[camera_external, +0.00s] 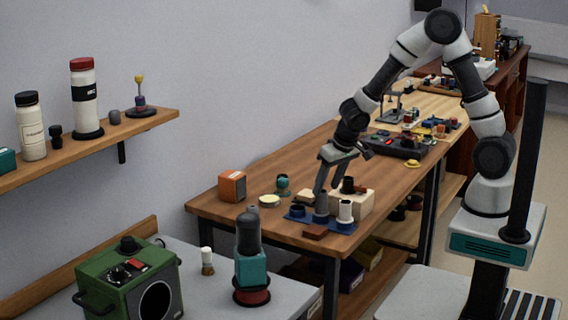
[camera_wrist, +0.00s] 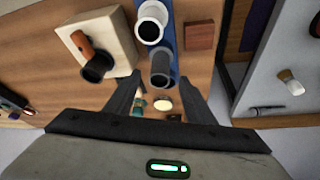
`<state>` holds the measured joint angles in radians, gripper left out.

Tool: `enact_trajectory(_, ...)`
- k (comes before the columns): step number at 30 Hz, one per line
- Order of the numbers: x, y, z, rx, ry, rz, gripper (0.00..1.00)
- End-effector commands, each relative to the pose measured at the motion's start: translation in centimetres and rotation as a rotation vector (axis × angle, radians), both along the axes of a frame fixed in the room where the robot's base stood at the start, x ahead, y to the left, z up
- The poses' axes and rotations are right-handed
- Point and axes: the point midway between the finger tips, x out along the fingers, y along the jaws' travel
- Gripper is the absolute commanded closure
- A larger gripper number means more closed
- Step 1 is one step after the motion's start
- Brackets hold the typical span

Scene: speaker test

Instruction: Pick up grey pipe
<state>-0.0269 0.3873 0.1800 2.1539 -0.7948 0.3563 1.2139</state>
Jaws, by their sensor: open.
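The grey pipe (camera_external: 321,208) stands upright on a blue base (camera_external: 345,226) on the wooden table, between a dark blue round piece (camera_external: 297,210) and a white pipe (camera_external: 345,211). My gripper (camera_external: 325,189) points down just above it with its fingers apart. In the wrist view, the grey pipe (camera_wrist: 162,64) shows between and just beyond the open fingertips (camera_wrist: 160,82), with nothing held. The white pipe (camera_wrist: 150,22) stands beyond it there. Whether the fingers touch the grey pipe cannot be told.
A beige block (camera_external: 364,205) with a black pipe (camera_external: 348,185) stands close behind the base. A brown block (camera_external: 315,232) lies at its front. An orange box (camera_external: 232,186), a teal piece (camera_external: 283,184) and a pale round dish (camera_external: 269,200) stand left. Table farther left is mostly clear.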

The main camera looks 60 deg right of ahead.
Motion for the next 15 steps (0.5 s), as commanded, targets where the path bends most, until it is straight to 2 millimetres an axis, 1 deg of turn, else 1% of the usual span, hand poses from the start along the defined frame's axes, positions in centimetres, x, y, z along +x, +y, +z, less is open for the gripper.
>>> enact_trajectory(1, 0.2, 0.0, -0.6, 0.0, 0.001, 0.0, 0.51)
enact_trajectory(5, 0.5, -0.1, -1.1, 0.001, -0.001, 0.0, 0.51)
enact_trajectory(7, 0.6, -0.2, -1.7, 0.001, 0.0, 0.0, 0.51)
enact_trajectory(12, 1.3, -0.4, -4.4, 0.001, 0.003, 0.001, 0.51)
enact_trajectory(15, 1.9, -0.6, -5.4, 0.001, 0.001, 0.001, 0.51)
